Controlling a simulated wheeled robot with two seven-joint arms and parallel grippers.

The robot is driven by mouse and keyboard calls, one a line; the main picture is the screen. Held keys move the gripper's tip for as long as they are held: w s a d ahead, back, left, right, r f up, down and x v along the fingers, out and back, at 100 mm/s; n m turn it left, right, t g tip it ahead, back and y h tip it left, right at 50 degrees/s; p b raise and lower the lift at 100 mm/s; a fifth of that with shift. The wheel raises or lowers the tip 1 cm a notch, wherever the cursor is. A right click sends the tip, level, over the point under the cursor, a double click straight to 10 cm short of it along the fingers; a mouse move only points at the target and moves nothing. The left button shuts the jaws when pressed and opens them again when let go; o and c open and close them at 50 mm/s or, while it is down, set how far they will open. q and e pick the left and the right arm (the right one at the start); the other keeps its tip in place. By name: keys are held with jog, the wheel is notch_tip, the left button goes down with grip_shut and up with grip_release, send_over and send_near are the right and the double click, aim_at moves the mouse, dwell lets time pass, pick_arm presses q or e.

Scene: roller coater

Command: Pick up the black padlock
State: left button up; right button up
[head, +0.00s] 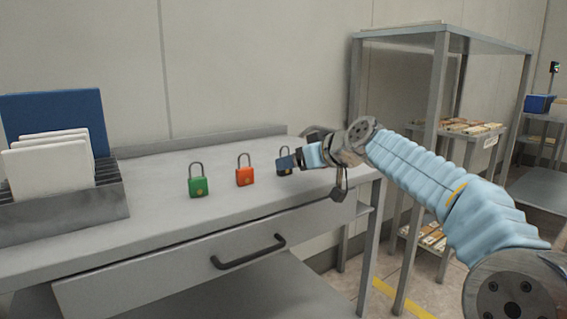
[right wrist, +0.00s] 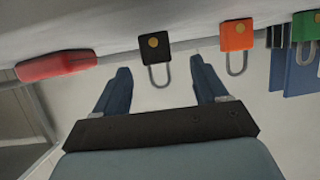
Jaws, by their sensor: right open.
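The black padlock (head: 283,168) stands on the grey table, partly hidden behind my right gripper (head: 290,160) in the head view. In the right wrist view the black padlock (right wrist: 154,42) appears upside down, with a round brass-coloured spot on its body and its metal shackle toward my gripper. My right gripper (right wrist: 160,66) is open there, with one blue finger on each side of the shackle. The padlock body lies just beyond the fingertips, and I see no clear contact. My left gripper is not in view.
An orange padlock (head: 245,176) and a green padlock (head: 198,187) stand left of the black one. A red object (right wrist: 57,67) lies on its other side. A rack with white and blue panels (head: 62,212) stands at the table's left; a metal shelf (head: 441,80) is at the right.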

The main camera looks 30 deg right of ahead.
jog(key=shift+w+f, duration=0.1)
jog(key=shift+w, duration=0.3)
jog(key=p+x, duration=0.1)
jog(key=x, duration=0.1)
jog(key=r+p+x, duration=0.1)
jog(key=x, duration=0.1)
jog(key=shift+w+d+f, duration=0.1)
jog(key=shift+w+d, duration=0.05)
jog(key=shift+w, duration=0.25)
jog(key=shift+w+f, duration=0.3)
jog(key=shift+w, duration=0.1)
jog(key=c, duration=1)
jog(key=shift+c, duration=0.6)
jog(key=shift+r, duration=0.15)
